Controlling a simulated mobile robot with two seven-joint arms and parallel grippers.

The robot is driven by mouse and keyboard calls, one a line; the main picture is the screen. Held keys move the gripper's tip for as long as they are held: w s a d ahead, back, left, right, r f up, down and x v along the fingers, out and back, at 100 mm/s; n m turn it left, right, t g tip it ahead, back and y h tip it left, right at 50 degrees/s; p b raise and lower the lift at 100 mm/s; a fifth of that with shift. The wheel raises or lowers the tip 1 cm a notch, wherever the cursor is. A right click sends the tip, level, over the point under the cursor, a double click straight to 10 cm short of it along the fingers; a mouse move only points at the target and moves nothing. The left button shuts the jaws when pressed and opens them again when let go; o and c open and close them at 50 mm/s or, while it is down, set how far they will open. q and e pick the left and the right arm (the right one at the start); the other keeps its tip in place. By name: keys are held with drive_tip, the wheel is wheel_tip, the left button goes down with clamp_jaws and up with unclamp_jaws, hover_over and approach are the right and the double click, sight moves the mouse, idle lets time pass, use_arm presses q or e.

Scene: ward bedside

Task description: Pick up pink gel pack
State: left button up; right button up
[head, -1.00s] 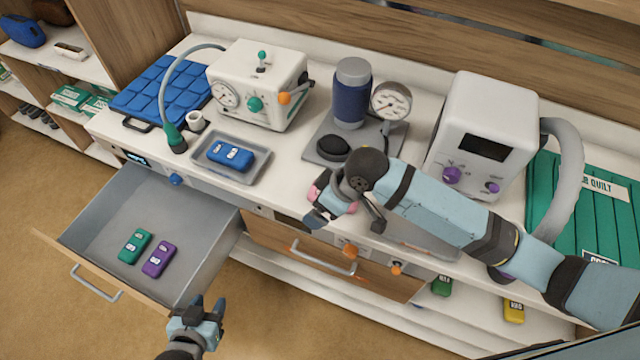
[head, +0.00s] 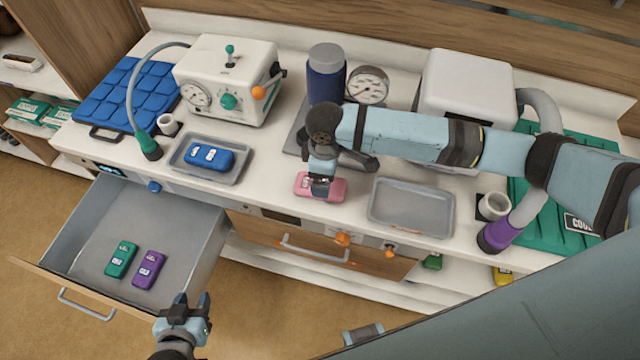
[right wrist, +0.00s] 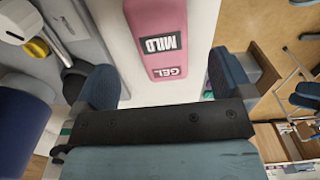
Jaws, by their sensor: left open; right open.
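The pink gel pack (head: 337,189) lies on the white counter near its front edge, left of the empty grey tray. In the head view my right gripper (head: 320,186) points down over it and hides its middle. In the right wrist view the pack (right wrist: 168,38), with labels reading "MILD" and "GEL", shows ahead of and between the spread fingers of my right gripper (right wrist: 166,84). The fingers are open; whether they touch the pack cannot be told. My left gripper (head: 190,304) is open and empty, low in front of the open drawer.
A grey tray (head: 412,230) stands empty right of the pack. Another tray (head: 236,174) holds a blue pack (head: 209,156). The open drawer (head: 188,250) holds a green pack (head: 121,260) and a purple pack (head: 149,269). A gauge (head: 367,86) stands behind my right gripper.

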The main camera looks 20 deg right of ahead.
wheel_tip(320, 180, down, 6)
drive_tip(key=shift+a+r+p, duration=0.1)
drive_tip(key=shift+r+p, duration=0.05)
drive_tip(key=shift+p, duration=0.45)
drive_tip(key=shift+c, duration=0.2)
drive_tip(key=c, duration=1.1)
